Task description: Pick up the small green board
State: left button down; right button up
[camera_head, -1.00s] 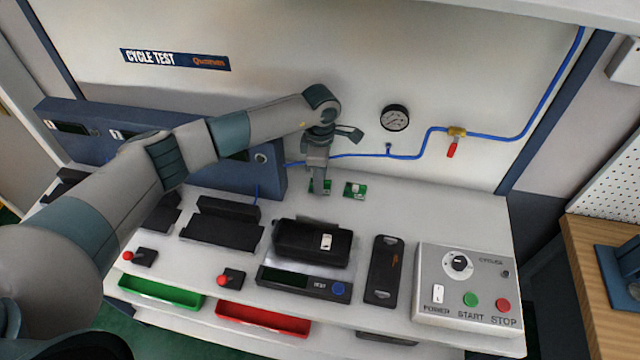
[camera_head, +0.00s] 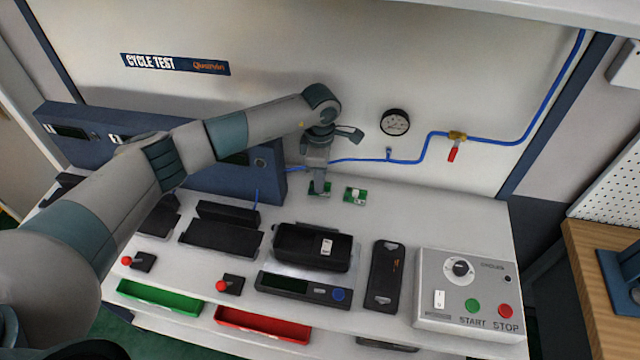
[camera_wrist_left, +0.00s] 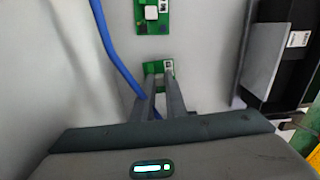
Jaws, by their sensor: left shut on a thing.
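Two small green boards lie on the white bench top near the back wall. My left gripper (camera_head: 318,184) points down at the nearer-left green board (camera_head: 313,188) and is shut on it. In the left wrist view, the fingers (camera_wrist_left: 163,88) close on this board (camera_wrist_left: 155,70), which is partly hidden behind them. I cannot tell whether it is clear of the bench. The other green board (camera_head: 355,195), with a white part on it, lies free just to the right; it also shows in the left wrist view (camera_wrist_left: 152,16). My right gripper is not in view.
A blue hose (camera_head: 350,158) runs along the back wall beside the gripper. A blue cabinet (camera_head: 270,180) stands to the left. A black device (camera_head: 300,243) and a grey control box (camera_head: 466,290) stand in front. The bench right of the boards is clear.

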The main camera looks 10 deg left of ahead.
pick_arm(q)
jog(key=r, duration=0.1)
jog(key=r+b, duration=0.1)
jog(key=d+r+b, duration=0.1)
jog(key=shift+s+r, duration=0.1)
jog(key=shift+s, duration=0.15)
jog(key=s+d+r+b, duration=0.4)
jog(key=s+d+r, duration=0.2)
jog(key=s+d, duration=0.1)
jog(key=shift+d+r, duration=0.35)
jog(key=shift+d, duration=0.05)
jog(key=shift+s, duration=0.15)
